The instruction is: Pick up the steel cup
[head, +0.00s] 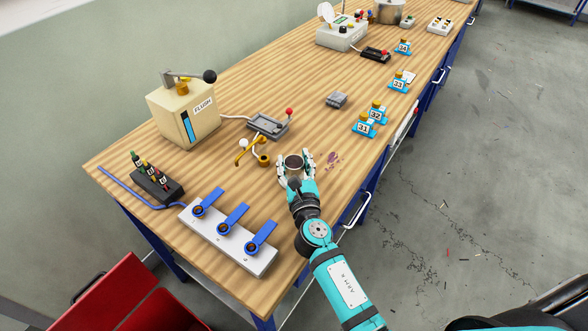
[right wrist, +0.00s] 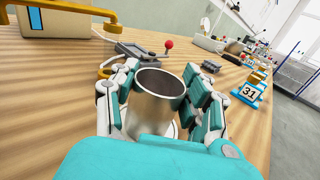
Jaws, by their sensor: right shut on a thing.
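The steel cup (head: 293,163) is upright between the fingers of my right gripper (head: 295,168), over the middle of the wooden bench. In the right wrist view the cup (right wrist: 158,102) shows a shiny wall and a dark inside. The fingers of my right gripper (right wrist: 160,98) are closed around it from both sides. A pale round shape shows at the cup's foot; I cannot tell whether the cup rests on it or is just above it. My left gripper is not in view.
The wooden bench (head: 225,95) holds a brass bracket (head: 250,150) and a grey joystick box (head: 268,125) behind the cup. A blue-levered valve block (head: 228,238) lies at the front left. Numbered blue stands (head: 364,126) line the right edge. A dark stain (head: 333,160) lies right of the gripper.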

